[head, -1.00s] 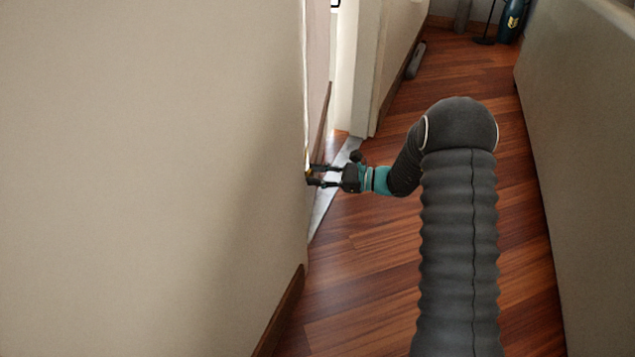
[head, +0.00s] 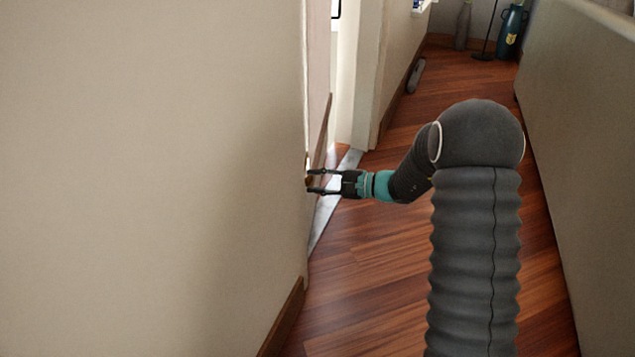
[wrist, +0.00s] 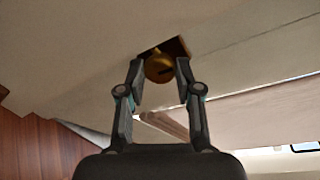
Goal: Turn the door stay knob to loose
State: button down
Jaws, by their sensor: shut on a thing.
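The door stay knob (wrist: 159,67) is a round brass knob with a dark slot-like mark. It sits on a dark square plate (wrist: 180,46) on the pale wall surface, at the top middle of the wrist view. My gripper (wrist: 160,76) has one finger on each side of the knob and is shut on it. In the head view my gripper (head: 309,181) reaches left to the wall's edge. The knob is tiny there and mostly hidden by the fingertips, so its setting cannot be read.
A large beige wall (head: 150,180) fills the left of the head view. A doorway with a pale threshold strip (head: 326,208) lies behind my gripper. A beige panel (head: 585,150) bounds the right side. Wooden floor (head: 385,255) is clear between; a dark green bottle-like object (head: 511,32) stands far back.

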jog(key=shift+s+f+n, duration=0.1)
jog(key=shift+n, duration=0.2)
dwell(0.4)
jog(key=c, duration=0.8)
grip_release()
jog(key=v, duration=1.2)
